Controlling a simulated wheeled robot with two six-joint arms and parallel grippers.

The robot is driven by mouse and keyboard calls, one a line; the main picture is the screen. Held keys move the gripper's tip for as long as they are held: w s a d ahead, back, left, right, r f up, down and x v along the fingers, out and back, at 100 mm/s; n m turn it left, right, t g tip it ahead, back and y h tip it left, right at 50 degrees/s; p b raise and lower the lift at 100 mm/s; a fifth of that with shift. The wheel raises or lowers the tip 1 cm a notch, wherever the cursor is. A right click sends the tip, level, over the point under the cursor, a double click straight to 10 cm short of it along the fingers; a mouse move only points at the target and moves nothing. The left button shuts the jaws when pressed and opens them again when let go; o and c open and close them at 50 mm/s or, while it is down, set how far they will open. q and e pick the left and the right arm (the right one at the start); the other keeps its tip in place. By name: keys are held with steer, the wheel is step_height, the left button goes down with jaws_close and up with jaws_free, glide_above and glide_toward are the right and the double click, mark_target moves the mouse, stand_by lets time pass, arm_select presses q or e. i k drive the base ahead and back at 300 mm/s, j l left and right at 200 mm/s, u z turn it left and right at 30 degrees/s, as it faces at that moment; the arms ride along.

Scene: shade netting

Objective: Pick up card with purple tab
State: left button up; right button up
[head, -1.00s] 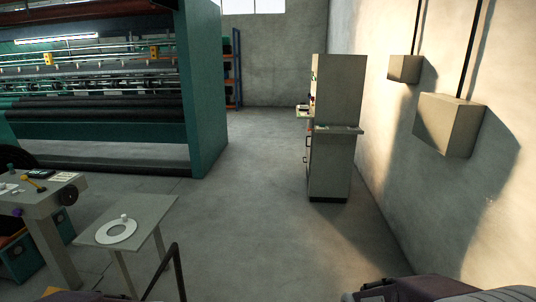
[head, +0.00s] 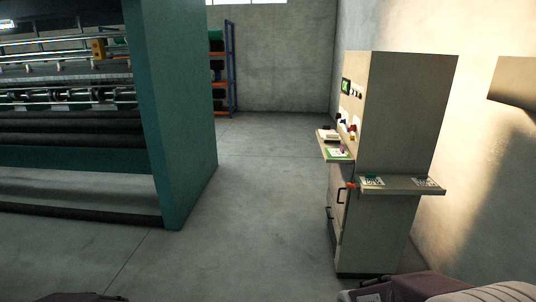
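No purple tab can be made out for certain at this distance. A card with green and white print (head: 372,181) lies on the side shelf (head: 400,190) of the grey control cabinet (head: 400,130). A second pale card (head: 423,182) lies farther right on that shelf. A green-edged card or sheet (head: 338,153) lies on the front shelf (head: 322,147), beside a small pale stack (head: 328,135). Parts of my arms show at the bottom edge, but neither gripper's fingers can be seen.
A large green-sided netting machine (head: 170,110) stands on the left. A blue and orange rack (head: 232,75) stands at the back. The concrete floor (head: 255,200) between machine and cabinet is clear. A wall box (head: 512,80) juts out at right.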

mark_target(339, 152)
steer(key=i, duration=1.15)
steer(key=i+j+z, duration=0.15)
steer(key=i, duration=1)
steer(key=i+j+z, duration=0.1)
steer(key=i+z, duration=0.35)
steer(key=i+j+z, duration=0.15)
steer(key=z, duration=0.25)
steer(key=i+j+z, duration=0.65)
steer(key=z, duration=0.25)
steer(key=i+j+z, duration=0.1)
steer(key=j+z, duration=0.3)
steer(key=j, duration=0.15)
